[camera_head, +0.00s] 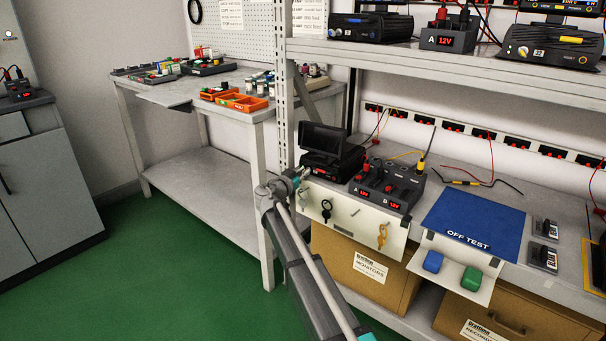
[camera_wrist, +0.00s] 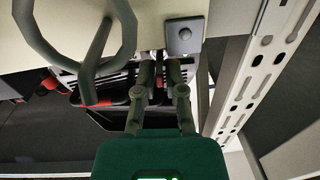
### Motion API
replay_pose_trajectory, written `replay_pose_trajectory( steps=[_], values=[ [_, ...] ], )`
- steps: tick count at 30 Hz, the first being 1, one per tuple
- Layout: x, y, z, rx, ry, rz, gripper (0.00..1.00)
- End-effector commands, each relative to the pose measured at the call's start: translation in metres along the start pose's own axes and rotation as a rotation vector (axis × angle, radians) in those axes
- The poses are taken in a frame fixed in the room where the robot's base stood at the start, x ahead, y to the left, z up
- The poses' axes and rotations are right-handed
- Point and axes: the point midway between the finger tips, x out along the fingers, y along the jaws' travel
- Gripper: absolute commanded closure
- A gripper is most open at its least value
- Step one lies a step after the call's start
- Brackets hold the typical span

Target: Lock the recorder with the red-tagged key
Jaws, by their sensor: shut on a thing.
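The recorder (camera_head: 330,157) appears to be the black unit with a raised screen at the left end of the rack's middle shelf. My gripper (camera_head: 299,177) is just in front of its left side, by the rack post. In the wrist view my gripper (camera_wrist: 159,70) has its fingertips close together on a small thing, mostly hidden. A white key panel (camera_head: 343,203) hangs from the shelf edge, with a silver key (camera_head: 304,197), a black key (camera_head: 326,210) and a gold key (camera_head: 382,236). One peg (camera_head: 354,212) is bare.
A slotted rack post (camera_head: 283,100) stands close to my gripper; it also shows in the wrist view (camera_wrist: 262,60). A dark square plate (camera_wrist: 184,36) and large grey loop (camera_wrist: 100,45) are near the fingers. A 12V supply (camera_head: 387,184) stands right of the recorder.

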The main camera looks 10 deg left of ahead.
Motion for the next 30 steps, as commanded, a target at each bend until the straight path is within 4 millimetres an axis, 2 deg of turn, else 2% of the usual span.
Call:
replay_pose_trajectory(
  steps=[18,30],
  values=[
    [0.0000,-0.0034,0.0009,-0.580,0.000,-0.001,1.00],
    [0.0001,-0.0044,0.0016,-0.819,0.001,-0.001,1.00]
  ],
)
